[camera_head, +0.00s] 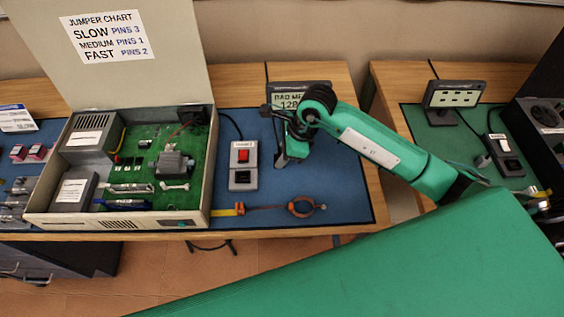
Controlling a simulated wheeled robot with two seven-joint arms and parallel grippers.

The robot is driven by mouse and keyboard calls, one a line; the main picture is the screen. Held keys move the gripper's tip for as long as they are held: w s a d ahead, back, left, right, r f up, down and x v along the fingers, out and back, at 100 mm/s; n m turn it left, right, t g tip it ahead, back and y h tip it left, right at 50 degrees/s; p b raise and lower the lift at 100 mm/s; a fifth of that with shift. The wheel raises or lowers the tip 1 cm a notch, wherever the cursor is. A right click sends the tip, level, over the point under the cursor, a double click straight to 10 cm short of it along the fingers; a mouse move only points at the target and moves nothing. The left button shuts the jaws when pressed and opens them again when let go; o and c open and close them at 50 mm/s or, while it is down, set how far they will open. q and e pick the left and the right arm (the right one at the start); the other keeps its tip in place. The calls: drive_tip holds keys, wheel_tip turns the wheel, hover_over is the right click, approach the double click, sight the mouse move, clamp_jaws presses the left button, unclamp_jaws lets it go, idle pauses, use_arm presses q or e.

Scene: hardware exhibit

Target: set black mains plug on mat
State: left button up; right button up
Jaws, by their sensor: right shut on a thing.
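The blue mat (345,190) covers the middle of the wooden desk. My right gripper (282,160) reaches in from the right and points down, low over the mat, to the right of a grey switch box. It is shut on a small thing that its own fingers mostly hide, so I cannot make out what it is. I cannot pick out the black mains plug for certain anywhere. My left gripper is not in view.
An open computer case (205,165) stands left of the switch box (243,165) with its red rocker. A small display (300,88) stands behind my gripper. An orange strap (302,207) lies at the front. A second desk with a green mat (425,142) is at right.

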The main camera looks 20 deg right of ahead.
wheel_tip(320, 180, down, 4)
drive_tip(key=shift+p, duration=0.3)
drive_tip(key=shift+f, duration=0.2)
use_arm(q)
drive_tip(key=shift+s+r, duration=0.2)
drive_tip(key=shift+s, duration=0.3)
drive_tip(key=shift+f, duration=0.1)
use_arm(e)
drive_tip(key=shift+f, duration=0.1)
drive_tip(key=shift+f, duration=0.1)
drive_tip(key=o, duration=0.7)
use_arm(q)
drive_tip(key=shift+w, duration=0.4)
use_arm(e)
drive_tip(key=shift+o, duration=0.2)
